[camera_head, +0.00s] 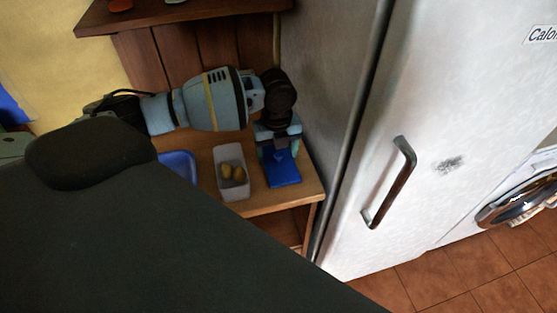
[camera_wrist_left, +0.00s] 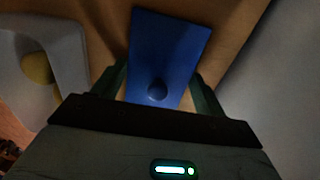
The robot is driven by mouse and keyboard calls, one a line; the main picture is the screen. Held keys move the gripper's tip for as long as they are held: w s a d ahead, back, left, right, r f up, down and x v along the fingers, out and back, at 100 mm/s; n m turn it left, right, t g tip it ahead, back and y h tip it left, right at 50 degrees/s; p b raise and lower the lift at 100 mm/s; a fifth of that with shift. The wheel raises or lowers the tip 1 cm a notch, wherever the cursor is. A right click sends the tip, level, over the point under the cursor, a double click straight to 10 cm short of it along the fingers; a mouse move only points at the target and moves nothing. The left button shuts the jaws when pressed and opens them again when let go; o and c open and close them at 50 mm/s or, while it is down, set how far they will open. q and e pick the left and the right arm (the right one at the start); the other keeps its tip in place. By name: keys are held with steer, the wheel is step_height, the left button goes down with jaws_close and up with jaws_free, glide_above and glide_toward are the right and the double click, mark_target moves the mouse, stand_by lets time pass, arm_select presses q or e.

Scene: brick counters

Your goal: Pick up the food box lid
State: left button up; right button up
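The blue food box lid (camera_head: 283,172) lies on the wooden counter near its right end, beside the fridge. In the left wrist view the lid (camera_wrist_left: 172,50) is a flat blue rectangle with a round knob. My left gripper (camera_head: 278,150) is just over the far part of the lid, pointing down. In the wrist view its two fingers (camera_wrist_left: 160,88) stand apart, one on each side of the lid, with the knob between them. Whether they touch its edges is hard to tell. The open grey food box (camera_head: 232,191), holding yellow items, stands left of the lid. My right gripper is not seen.
A blue tray (camera_head: 181,163) sits left of the box, partly hidden by a large dark shape in the foreground. The white fridge (camera_head: 400,90) stands close on the right. A wooden shelf (camera_head: 180,14) hangs above the counter.

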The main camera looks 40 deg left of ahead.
mark_target(279, 154)
arm_select(q)
steer(key=c, duration=0.4)
steer(key=shift+r, duration=0.15)
step_height(279, 154, up, 10)
steer(key=shift+f, duration=0.1)
steer(key=shift+s+d+f+n, duration=0.1)
steer(key=shift+s+d+n, duration=0.3)
steer(key=shift+n, duration=0.5)
steer(key=s+d+n, duration=0.3)
steer(key=n, duration=0.5)
steer(key=s+d+n, duration=0.2)
steer(key=s+n, duration=0.2)
steer(key=n, duration=0.4)
steer(key=s+d+n, duration=0.3)
steer(key=n, duration=0.5)
steer(key=shift+s+d+f, duration=0.3)
steer(key=shift+f, duration=0.1)
steer(key=shift+a, duration=0.1)
